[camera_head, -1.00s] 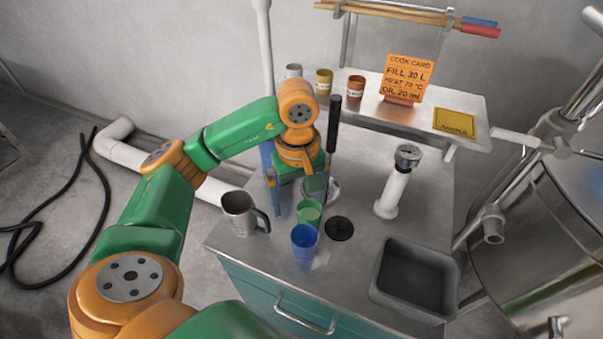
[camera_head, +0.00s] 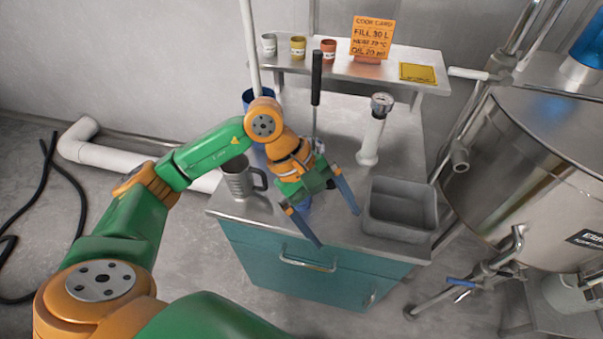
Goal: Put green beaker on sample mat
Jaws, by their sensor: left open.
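The yellow sample mat (camera_head: 417,73) lies flat on the raised shelf at the back right, and nothing stands on it. My left gripper (camera_head: 337,228) is open, its two blue fingers spread wide and pointing down toward the front edge of the steel bench. Nothing shows between the fingers. The green beaker cannot be made out now; my gripper and wrist cover the area where the beakers stood. My right gripper is not in view.
A steel jug (camera_head: 238,180) stands left of my wrist. A black-handled tool (camera_head: 316,80), a white gauge column (camera_head: 371,135) and a grey bin (camera_head: 400,210) stand around it. Small cups (camera_head: 298,47) and an orange card (camera_head: 371,38) share the shelf (camera_head: 435,88). A large steel kettle (camera_head: 530,160) is right.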

